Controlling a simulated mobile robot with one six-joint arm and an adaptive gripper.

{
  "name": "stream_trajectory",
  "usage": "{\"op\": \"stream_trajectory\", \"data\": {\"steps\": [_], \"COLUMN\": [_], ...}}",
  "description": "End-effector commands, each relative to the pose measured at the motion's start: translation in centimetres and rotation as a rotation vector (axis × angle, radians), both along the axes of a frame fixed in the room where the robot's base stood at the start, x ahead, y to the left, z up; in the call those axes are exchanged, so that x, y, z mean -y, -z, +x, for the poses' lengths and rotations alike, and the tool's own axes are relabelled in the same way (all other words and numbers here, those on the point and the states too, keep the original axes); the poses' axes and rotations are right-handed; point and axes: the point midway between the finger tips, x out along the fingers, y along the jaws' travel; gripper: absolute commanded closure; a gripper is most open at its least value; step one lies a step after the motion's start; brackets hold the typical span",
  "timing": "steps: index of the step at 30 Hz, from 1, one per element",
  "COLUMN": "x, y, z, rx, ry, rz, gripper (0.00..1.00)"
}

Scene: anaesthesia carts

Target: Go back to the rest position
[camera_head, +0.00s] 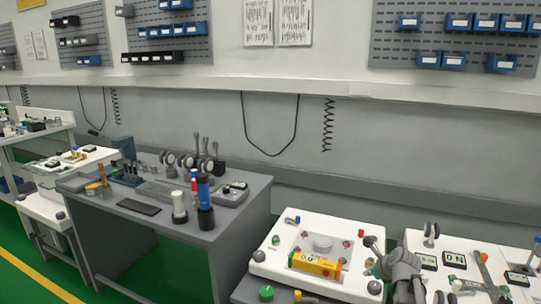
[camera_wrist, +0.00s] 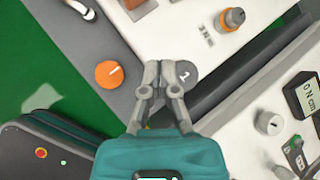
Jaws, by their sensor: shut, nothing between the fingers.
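My gripper (camera_head: 373,243) is at the lower right of the head view, over the right side of a white cart top (camera_head: 268,262). In the wrist view my gripper (camera_wrist: 166,72) has its two grey fingers together, with nothing between them. A yellow box (camera_head: 315,264) lies on the white cart, left of my gripper.
A second white cart (camera_head: 413,240) with "0 N" displays stands at the right. A grey table (camera_head: 213,238) with tools stands at the left. An orange knob (camera_wrist: 109,74) shows left of the fingers. Green floor is open at the lower left.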

Motion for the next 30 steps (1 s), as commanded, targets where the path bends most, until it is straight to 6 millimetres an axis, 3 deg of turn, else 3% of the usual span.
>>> {"op": "stream_trajectory", "data": {"steps": [15,30], "x": [-6.9,-12.1], "y": [2.2,3.8], "z": [-4.8,-10.7], "rx": [-0.037,-0.038], "ry": [-0.711,-1.527], "rz": [-0.432,-0.762], "gripper": [1.0,1.0]}}
